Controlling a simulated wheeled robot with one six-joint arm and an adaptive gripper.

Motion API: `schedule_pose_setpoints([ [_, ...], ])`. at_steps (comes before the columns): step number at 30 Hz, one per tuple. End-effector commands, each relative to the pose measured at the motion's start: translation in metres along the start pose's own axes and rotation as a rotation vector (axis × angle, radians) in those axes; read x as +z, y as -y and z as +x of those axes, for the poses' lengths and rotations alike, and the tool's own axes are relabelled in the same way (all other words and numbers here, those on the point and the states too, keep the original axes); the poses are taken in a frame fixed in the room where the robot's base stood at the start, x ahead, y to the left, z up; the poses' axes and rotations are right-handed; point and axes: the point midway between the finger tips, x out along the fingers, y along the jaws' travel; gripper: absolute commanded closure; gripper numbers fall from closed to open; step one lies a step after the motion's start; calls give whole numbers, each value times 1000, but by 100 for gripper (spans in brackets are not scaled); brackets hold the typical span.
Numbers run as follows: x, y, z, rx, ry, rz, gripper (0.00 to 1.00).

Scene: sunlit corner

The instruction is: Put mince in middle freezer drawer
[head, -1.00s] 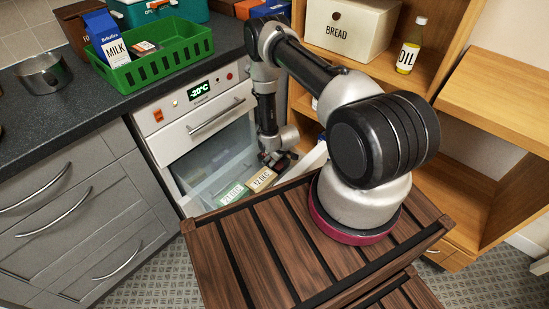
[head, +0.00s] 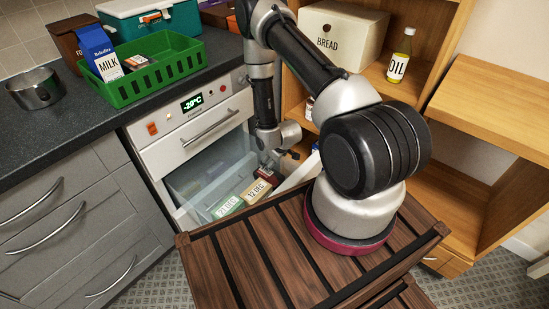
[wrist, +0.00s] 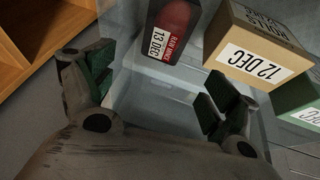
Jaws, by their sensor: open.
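The mince pack, a dark box with a red top and a label reading "RAW MINCE 13 DEC" (wrist: 172,30), shows in the wrist view. In the head view it is a small dark and red shape (head: 267,175) at the right end of the pulled-out clear freezer drawer (head: 187,187). It is beside the tan "12 DEC" box (head: 256,191). My gripper (wrist: 155,95) is open and empty, its fingers apart from the pack. In the head view my gripper (head: 287,153) is just above and right of the pack. The drawer's lower part is hidden by the slatted wooden top.
A green "21 DEC" box (head: 229,206) lies in the drawer's near part. A white panel with a handle (head: 208,128) is closed above it. A green basket (head: 158,68) with milk stands on the counter. A wooden shelf (head: 400,92) is close on the right.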

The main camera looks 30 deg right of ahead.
Motion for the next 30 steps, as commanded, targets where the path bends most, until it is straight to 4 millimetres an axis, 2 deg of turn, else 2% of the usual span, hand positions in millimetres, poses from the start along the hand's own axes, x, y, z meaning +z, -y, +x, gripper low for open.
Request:
schedule_pose_setpoints([
  [4, 0, 0, -19, 0, 0, 0, 13],
  [10, -2, -1, -27, 1, 0, 0, 13],
  [14, -24, -10, -47, 6, -5, 11, 13],
  [17, -59, -25, -86, 13, -6, 32, 13],
  [22, -115, -47, -187, 22, 5, 88, 13],
  [26, -138, -54, -271, 26, 13, 134, 13],
  [27, -142, -55, -297, 28, 14, 148, 13],
  [29, -145, -54, -336, 29, 17, 170, 13],
  [30, -145, -53, -362, 29, 19, 184, 13],
])
